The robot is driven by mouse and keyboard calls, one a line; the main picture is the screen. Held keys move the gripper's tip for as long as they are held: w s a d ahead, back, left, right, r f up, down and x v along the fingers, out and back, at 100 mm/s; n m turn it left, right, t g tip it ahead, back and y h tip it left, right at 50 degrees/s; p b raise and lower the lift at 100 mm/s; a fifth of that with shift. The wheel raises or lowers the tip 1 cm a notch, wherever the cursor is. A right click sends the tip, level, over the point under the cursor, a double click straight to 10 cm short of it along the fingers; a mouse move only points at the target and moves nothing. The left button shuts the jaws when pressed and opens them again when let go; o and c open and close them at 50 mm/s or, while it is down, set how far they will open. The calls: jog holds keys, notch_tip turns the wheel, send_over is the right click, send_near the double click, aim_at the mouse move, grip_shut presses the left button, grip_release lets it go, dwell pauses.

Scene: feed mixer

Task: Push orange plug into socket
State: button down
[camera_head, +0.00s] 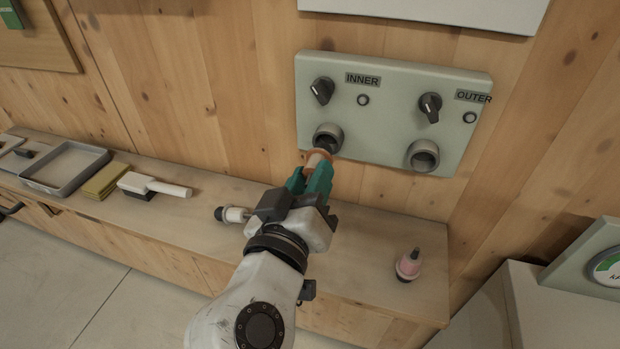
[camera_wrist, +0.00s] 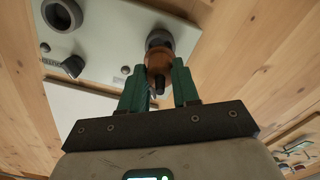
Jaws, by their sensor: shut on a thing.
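My gripper (camera_head: 313,182) has green fingers and is shut on the orange plug (camera_head: 316,157). It holds the plug just in front of the left socket (camera_head: 328,138), under the INNER label. In the wrist view the orange plug (camera_wrist: 158,68) sits between the green fingertips, its far end at the round grey socket (camera_wrist: 160,41). I cannot tell whether the plug's tip has entered the socket. The grey-green panel (camera_head: 385,95) also carries a right socket (camera_head: 422,155), open and empty, below the OUTER label.
A pink plug (camera_head: 409,265) stands on the wooden counter (camera_head: 370,235) at right. A white plug (camera_head: 233,214) lies left of my gripper. A white-handled brush (camera_head: 153,186), yellow pads (camera_head: 104,180) and a grey tray (camera_head: 66,167) lie farther left.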

jog(key=shift+b+x, duration=0.7)
jog(key=shift+x, duration=1.05)
dwell(2.4)
jog(key=c, duration=0.8)
grip_release()
jog(key=shift+o, duration=0.2)
jog(key=shift+s, duration=0.1)
jog(key=b+v, duration=0.1)
jog(key=v, duration=0.9)
jog(key=shift+s+a+b, duration=0.15)
jog(key=shift+s+b, duration=0.15)
jog(key=shift+b, duration=0.05)
